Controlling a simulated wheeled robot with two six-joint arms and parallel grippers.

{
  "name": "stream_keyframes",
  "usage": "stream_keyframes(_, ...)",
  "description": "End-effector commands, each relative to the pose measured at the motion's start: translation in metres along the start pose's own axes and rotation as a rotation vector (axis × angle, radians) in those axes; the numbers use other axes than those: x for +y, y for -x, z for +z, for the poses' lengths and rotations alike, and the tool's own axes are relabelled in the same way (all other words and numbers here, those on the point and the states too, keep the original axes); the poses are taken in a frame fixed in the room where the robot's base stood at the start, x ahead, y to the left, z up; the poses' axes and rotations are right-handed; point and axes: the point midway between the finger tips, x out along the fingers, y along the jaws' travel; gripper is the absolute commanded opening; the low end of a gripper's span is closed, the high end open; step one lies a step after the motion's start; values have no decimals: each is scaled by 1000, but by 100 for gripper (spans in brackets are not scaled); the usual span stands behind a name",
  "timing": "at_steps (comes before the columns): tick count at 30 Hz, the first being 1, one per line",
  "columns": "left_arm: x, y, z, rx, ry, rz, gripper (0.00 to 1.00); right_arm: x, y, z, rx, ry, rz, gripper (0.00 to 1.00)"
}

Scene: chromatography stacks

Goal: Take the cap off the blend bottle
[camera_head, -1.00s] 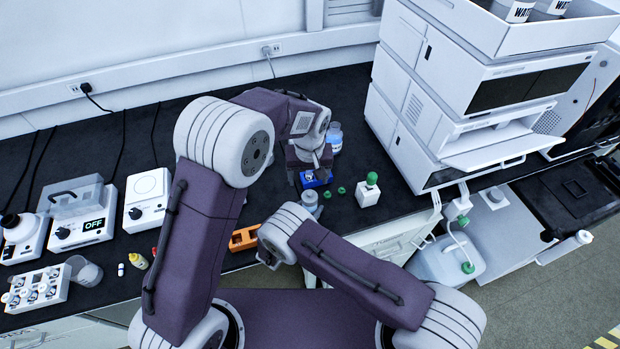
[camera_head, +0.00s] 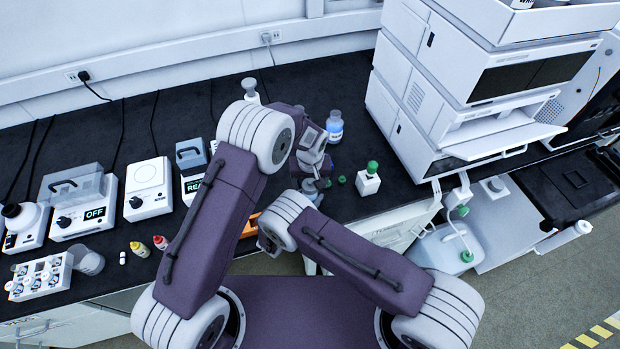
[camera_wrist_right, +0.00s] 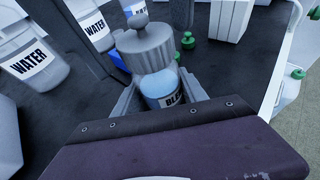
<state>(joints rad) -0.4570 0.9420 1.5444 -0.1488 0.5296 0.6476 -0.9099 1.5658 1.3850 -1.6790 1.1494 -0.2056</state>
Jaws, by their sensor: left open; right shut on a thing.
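The blend bottle (camera_wrist_right: 162,90) is upright in the right wrist view, with blue contents and a label partly hidden. Its ribbed grey cap (camera_wrist_right: 146,48) is on top. My right gripper (camera_wrist_right: 160,103) is shut on the bottle's body, one finger on each side. In the head view the grey cap (camera_head: 310,187) shows just behind my right arm, which hides most of that gripper. My left gripper (camera_head: 320,166) is open, pointing down just behind and above the bottle. I cannot tell whether its fingers touch the cap.
Small green caps (camera_head: 342,180) lie just right of the bottle. The instrument stack (camera_head: 455,100) blocks the right.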

Motion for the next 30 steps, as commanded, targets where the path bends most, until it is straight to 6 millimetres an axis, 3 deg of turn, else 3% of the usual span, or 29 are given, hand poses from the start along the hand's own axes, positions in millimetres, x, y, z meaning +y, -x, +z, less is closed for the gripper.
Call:
stream_keyframes(4, 0, 0, 0, 0, 0, 0, 72, 0, 0, 0, -1, 0, 0, 0)
stream_keyframes(5, 0, 0, 0, 0, 0, 0, 67, 0, 0, 0, -1, 0, 0, 0)
stream_keyframes(12, 0, 1, 0, 0, 1, 0, 0, 0, 0, 0, -1, 0, 0, 0)
stream_keyframes(30, 0, 1, 0, 0, 1, 0, 0, 0, 0, 0, -1, 0, 0, 0)
